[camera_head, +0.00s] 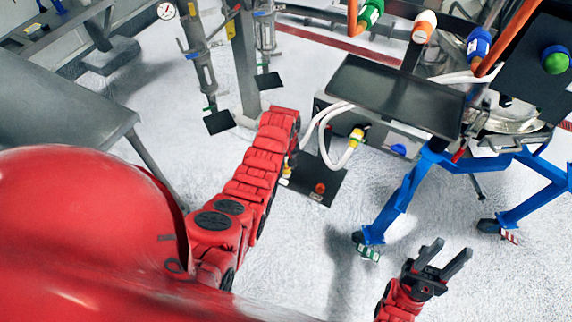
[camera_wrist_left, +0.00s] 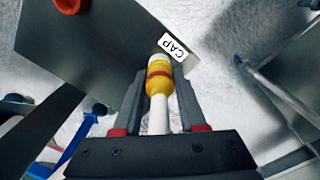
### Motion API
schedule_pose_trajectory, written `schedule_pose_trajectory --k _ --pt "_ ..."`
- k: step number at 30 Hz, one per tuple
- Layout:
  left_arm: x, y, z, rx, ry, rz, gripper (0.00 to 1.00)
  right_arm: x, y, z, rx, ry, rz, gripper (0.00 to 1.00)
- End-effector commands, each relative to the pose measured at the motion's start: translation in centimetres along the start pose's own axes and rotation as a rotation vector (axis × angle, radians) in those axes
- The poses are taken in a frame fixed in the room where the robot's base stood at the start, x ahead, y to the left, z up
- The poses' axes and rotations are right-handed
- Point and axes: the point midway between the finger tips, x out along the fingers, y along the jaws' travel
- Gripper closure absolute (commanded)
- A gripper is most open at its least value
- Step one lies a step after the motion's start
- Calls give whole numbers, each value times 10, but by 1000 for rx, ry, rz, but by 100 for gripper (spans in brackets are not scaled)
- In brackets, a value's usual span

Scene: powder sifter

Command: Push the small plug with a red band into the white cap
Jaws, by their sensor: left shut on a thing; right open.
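In the left wrist view, my left gripper (camera_wrist_left: 158,85) is shut on the small yellow plug (camera_wrist_left: 158,84) with a red band around its middle. A white hose or stem (camera_wrist_left: 158,115) runs back from the plug between the fingers. The white cap (camera_wrist_left: 158,58) shows at the plug's far end, beside a tag reading CAP (camera_wrist_left: 173,47). The two look in line and touching or very close; how deep the plug sits is unclear. In the head view my left forearm mostly hides this gripper; a small yellow piece (camera_head: 286,172) shows beside it. My right gripper (camera_head: 452,250) is open and empty.
A dark plate (camera_head: 325,180) with an orange-red knob (camera_head: 320,188) lies beside my left arm. A grey box with a black top (camera_head: 395,95) and a blue-legged frame (camera_head: 400,200) stand right. Open floor lies below.

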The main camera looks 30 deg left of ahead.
Motion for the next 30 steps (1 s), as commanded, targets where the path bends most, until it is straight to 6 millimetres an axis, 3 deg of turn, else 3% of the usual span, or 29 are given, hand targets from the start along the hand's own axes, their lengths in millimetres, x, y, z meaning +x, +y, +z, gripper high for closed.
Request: schedule_pose_trajectory --k 8,9,15,25,30 --pt "5 0 0 0 0 0 100 -3 0 1 0 0 0 57" --pt "4 0 0 0 0 0 56 -3 0 0 0 0 0 57" --pt "4 0 0 0 1 0 24 -3 0 0 0 0 0 57" --pt "2 0 -1 0 2 1 24 -4 0 1 0 0 0 57" --pt "-10 1 -1 0 3 2 24 -8 0 1 0 0 0 57"
